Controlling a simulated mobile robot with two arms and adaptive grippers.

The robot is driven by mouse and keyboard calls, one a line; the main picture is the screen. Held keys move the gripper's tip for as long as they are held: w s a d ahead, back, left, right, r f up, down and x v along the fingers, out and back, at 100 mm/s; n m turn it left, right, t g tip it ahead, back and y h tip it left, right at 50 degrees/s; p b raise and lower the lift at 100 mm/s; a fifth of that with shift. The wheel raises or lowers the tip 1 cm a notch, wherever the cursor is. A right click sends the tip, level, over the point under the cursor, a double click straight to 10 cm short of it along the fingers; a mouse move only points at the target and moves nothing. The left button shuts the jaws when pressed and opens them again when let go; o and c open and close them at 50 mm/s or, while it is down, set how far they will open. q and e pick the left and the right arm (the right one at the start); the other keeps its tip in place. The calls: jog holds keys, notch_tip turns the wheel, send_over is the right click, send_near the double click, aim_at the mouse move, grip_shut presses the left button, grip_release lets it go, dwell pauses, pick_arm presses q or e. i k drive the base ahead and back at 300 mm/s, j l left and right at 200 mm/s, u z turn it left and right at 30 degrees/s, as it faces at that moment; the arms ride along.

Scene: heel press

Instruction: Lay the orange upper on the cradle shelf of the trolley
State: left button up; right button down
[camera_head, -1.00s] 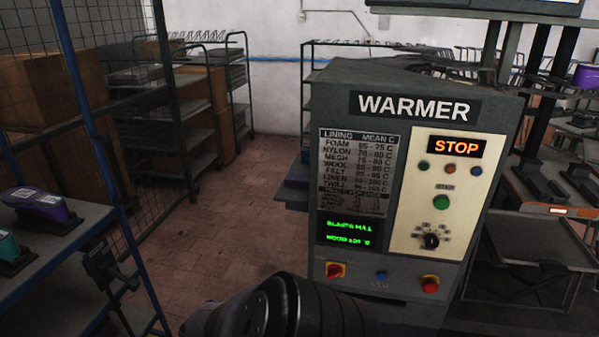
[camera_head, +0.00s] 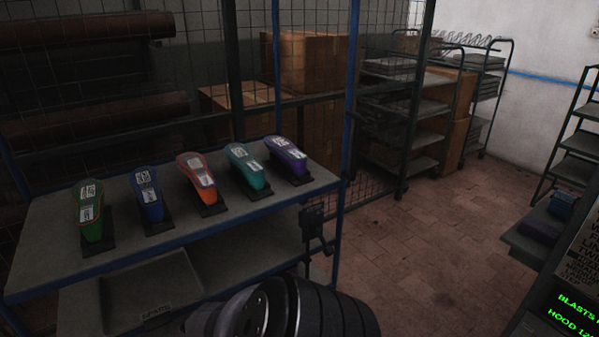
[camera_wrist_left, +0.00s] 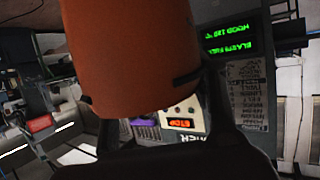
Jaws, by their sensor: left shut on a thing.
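In the left wrist view an orange piece (camera_wrist_left: 130,60), smooth and rounded, fills the upper middle. My left gripper (camera_wrist_left: 155,108) is shut on it, with dark fingers on either side; its far end is cut off by the frame. In the head view a blue-framed trolley has a grey upper shelf (camera_head: 45,240). A row of uppers stands on dark cradles there: green (camera_head: 91,212), blue (camera_head: 148,190), orange (camera_head: 200,178), teal (camera_head: 247,168) and purple (camera_head: 287,158). My left gripper and the held piece are outside the head view. My right gripper is not in view.
A grey tray (camera_head: 178,285) lies on the trolley's lower shelf. A wire mesh fence and cardboard boxes (camera_head: 308,68) stand behind. Racks (camera_head: 400,120) stand further back. The warmer's green display (camera_head: 580,315) is at the right edge. Tiled floor (camera_head: 430,225) between is clear.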

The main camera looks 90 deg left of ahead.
aim_at(47, 233)
jog(key=u, duration=1.9)
